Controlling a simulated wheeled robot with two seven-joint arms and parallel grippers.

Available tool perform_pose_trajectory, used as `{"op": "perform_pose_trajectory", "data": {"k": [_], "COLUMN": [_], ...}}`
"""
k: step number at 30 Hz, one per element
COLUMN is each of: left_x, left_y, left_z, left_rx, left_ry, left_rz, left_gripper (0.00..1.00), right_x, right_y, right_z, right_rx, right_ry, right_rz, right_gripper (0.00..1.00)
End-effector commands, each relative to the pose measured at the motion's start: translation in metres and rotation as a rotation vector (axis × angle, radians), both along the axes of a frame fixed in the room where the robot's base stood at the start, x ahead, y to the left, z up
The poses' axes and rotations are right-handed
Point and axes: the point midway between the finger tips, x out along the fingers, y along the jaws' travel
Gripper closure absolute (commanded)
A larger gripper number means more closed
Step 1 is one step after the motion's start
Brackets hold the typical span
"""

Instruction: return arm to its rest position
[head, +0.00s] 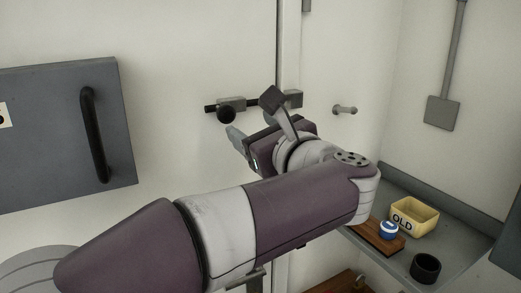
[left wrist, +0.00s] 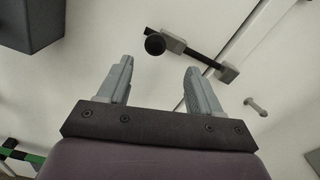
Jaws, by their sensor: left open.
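My left arm (head: 285,215) reaches in from the lower left of the head view, and its hand folds back toward the white wall panel. The left gripper (head: 238,142) points up and left in that view. In the left wrist view the left gripper (left wrist: 158,67) is open, with two grey fingers apart and nothing between them. A black sliding bar with a round knob (head: 226,115) is on the panel just beyond the fingers. The knob (left wrist: 155,45) shows past the fingertips in the wrist view, apart from them in the picture. My right gripper is not in view.
A dark grey cabinet door with a black handle (head: 94,135) is at left. A peg (head: 345,110) sticks out right of the bar. A grey shelf (head: 462,243) at lower right holds a yellow "OLD" bin (head: 427,229), a wooden board, a blue-and-white item (head: 389,231) and a black cup (head: 425,268).

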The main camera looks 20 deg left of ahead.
Motion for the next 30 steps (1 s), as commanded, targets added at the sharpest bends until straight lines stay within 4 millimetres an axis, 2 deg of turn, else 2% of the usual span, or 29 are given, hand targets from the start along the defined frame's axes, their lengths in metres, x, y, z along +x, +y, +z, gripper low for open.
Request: {"op": "perform_pose_trajectory", "data": {"k": [1,7,18,21,23,25,26,27,29,30], "left_x": [-0.004,-0.013,-0.013,-0.006,0.012,0.043,0.053,0.064,0.069,0.066], "left_y": [-0.007,-0.015,-0.015,-0.021,-0.041,-0.092,-0.118,-0.149,-0.179,-0.190], "left_z": [-0.004,0.001,0.001,0.001,0.008,0.004,-0.008,-0.036,-0.091,-0.132], "left_rx": [0.000,0.000,0.002,0.072,0.254,0.686,0.916,1.243,1.686,1.947], "left_ry": [-0.002,0.000,0.002,0.080,0.180,0.348,0.428,0.540,0.680,0.756], "left_rz": [-0.004,0.001,0.001,-0.038,-0.163,-0.382,-0.473,-0.583,-0.722,-0.810], "left_gripper": [0.35,0.35,0.35,0.35,0.35,0.35,0.35,0.35,0.35,0.35], "right_x": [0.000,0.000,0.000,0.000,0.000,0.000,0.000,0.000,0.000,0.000], "right_y": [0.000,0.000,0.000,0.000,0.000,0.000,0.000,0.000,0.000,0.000], "right_z": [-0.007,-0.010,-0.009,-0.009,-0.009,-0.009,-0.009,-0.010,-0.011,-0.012], "right_rx": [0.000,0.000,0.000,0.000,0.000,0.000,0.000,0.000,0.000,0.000], "right_ry": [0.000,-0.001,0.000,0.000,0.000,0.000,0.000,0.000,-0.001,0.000], "right_rz": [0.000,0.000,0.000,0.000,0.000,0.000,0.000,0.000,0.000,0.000], "right_gripper": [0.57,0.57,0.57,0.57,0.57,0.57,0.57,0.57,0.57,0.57]}}
